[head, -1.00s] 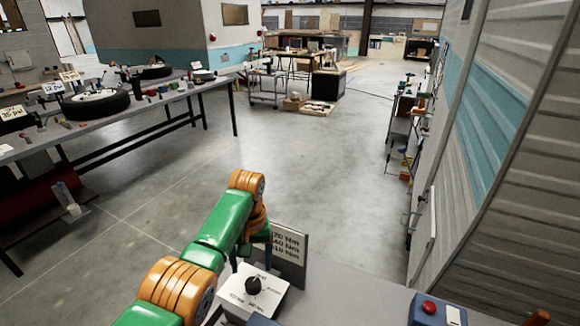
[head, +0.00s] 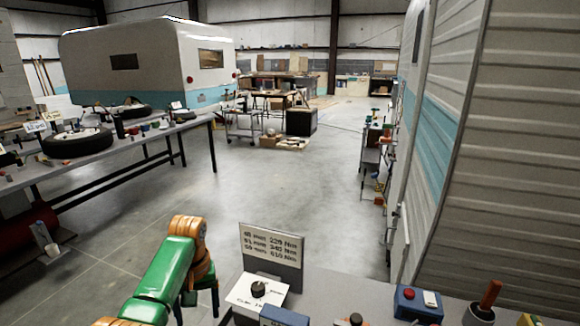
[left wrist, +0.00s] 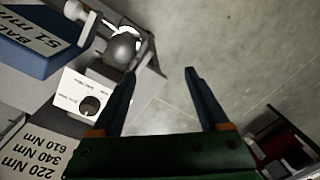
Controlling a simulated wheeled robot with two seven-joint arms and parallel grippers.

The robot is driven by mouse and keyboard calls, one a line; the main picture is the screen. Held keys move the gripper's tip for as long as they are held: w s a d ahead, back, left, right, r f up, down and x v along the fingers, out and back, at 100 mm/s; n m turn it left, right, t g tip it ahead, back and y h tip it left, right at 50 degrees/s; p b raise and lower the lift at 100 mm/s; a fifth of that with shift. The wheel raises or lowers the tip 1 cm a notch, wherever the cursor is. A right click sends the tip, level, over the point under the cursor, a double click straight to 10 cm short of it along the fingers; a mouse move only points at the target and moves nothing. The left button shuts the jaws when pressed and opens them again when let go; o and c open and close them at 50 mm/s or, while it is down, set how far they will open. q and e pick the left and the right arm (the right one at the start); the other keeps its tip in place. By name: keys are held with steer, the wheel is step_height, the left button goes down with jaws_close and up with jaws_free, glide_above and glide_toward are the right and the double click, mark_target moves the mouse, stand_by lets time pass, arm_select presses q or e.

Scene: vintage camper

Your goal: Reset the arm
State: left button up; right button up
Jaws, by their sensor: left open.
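My left arm, green with orange joints, comes in from the bottom left of the head view. My left gripper (head: 198,302) is at its end, pointing down over the floor just left of the bench edge. In the left wrist view its two dark blue fingers (left wrist: 159,73) are spread apart with nothing between them. A white box with a black knob (head: 257,291) stands on the bench, right of the gripper and apart from it; it also shows beside the left finger in the left wrist view (left wrist: 70,98). My right gripper is out of view.
A torque sign (head: 271,246) stands behind the knob box. A blue box with a red button (head: 418,304) and a wooden-handled tool (head: 484,301) are farther right on the bench. A long table (head: 90,159) with wheels is at left, a camper wall at right. Open floor lies between.

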arm_select(q)
steer(key=s+a+r+n+g+y, duration=0.1)
steer(key=s+a+n, duration=0.25)
steer(key=a, duration=0.95)
steer(key=s+a+r+n, duration=0.1)
steer(key=s+a+n, duration=0.25)
steer(key=a, duration=0.85)
steer(key=s+a+f+m+y, duration=0.25)
steer(key=s+f, duration=0.25)
steer(key=f, duration=0.4)
steer(key=s+a+f+m+t+y, duration=0.15)
steer(key=s+f+m, duration=0.25)
steer(key=f, duration=0.4)
steer(key=s+a+f+m+g+y, duration=0.1)
steer(key=s+a+f+m, duration=0.15)
steer(key=s+f, duration=0.45)
steer(key=s+d+f+m+t+h, duration=0.25)
steer(key=s+f+m, duration=0.55)
steer(key=s, duration=0.6)
steer(key=s+d+f+n+h, duration=0.1)
steer(key=d+f, duration=0.2)
steer(key=d, duration=0.7)
steer(key=d+f+n+h, duration=0.1)
steer(key=d+f+h, duration=0.1)
steer(key=d, duration=0.8)
steer(key=s+d+f+n+h, duration=0.1)
steer(key=d+f, duration=0.3)
steer(key=d, duration=0.6)
steer(key=shift+s+g, duration=0.3)
steer(key=shift+g, duration=0.1)
